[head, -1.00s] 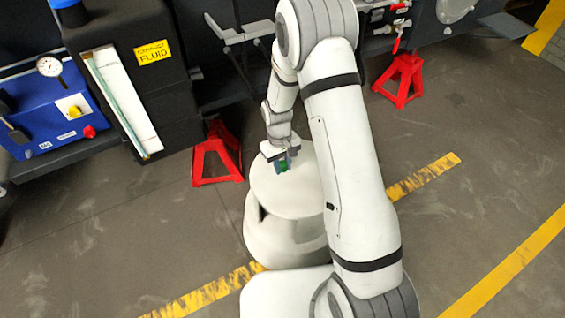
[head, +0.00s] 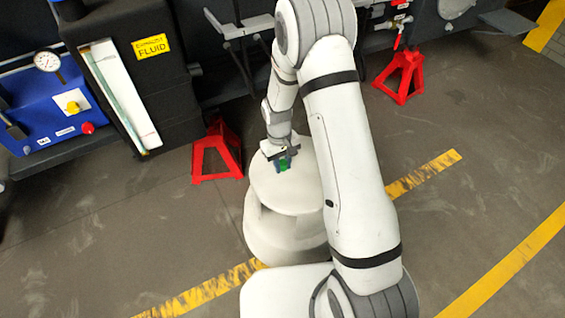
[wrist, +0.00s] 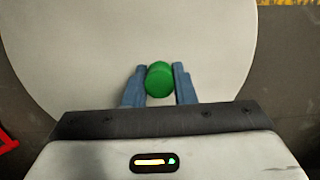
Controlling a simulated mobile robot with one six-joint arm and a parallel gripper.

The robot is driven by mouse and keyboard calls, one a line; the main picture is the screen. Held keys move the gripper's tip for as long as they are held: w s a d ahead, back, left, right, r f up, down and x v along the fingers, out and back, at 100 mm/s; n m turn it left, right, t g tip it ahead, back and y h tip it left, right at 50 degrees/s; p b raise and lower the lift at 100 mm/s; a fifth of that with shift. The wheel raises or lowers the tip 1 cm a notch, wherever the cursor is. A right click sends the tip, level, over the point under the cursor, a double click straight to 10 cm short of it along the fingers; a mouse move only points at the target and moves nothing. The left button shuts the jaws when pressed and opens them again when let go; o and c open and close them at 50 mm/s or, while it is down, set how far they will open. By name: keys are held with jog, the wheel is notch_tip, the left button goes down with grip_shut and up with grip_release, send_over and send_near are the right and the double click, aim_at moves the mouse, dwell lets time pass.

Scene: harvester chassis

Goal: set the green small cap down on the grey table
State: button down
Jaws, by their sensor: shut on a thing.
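The green small cap (head: 284,164) is between the fingers of my gripper (head: 283,160) in the head view, above a white round body that looks like part of my own base. In the wrist view the cap (wrist: 159,79) is a rounded green piece between the two blue fingertips of my gripper (wrist: 160,70), which is shut on it. A pale round surface lies behind the cap there. Whether the cap touches that surface I cannot tell. I see no grey table that I can be sure of in either view.
A black tank with a yellow "Exhaust Fluid" label (head: 151,46) and a blue box with a gauge (head: 47,61) are at the left. Two red stands (head: 217,153) (head: 402,77) stand under the dark chassis. Open floor with yellow stripes (head: 425,173) lies at the right.

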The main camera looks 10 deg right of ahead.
jog(key=shift+s+f+b, duration=0.1)
jog(key=shift+f+b, duration=0.2)
jog(key=shift+f, duration=0.15)
jog(key=shift+s+f+b, duration=0.2)
jog(key=shift+f+b, duration=0.1)
jog(key=shift+f, duration=0.1)
jog(key=c, duration=1.2)
grip_release()
jog(key=shift+d, duration=0.1)
jog(key=shift+o, duration=0.2)
jog(key=shift+f, duration=0.1)
jog(key=shift+c, duration=0.2)
jog(key=shift+w+r+p, duration=0.15)
jog(key=shift+r+p, duration=0.5)
jog(key=shift+r, duration=0.2)
jog(key=shift+o, duration=0.4)
jog(key=r+p, duration=0.1)
jog(key=r, duration=0.1)
jog(key=r+p, duration=0.2)
jog(key=r, duration=0.1)
jog(key=w+r+p, duration=0.1)
jog(key=r+p, duration=0.1)
jog(key=r, duration=0.1)
jog(key=shift+a, duration=0.4)
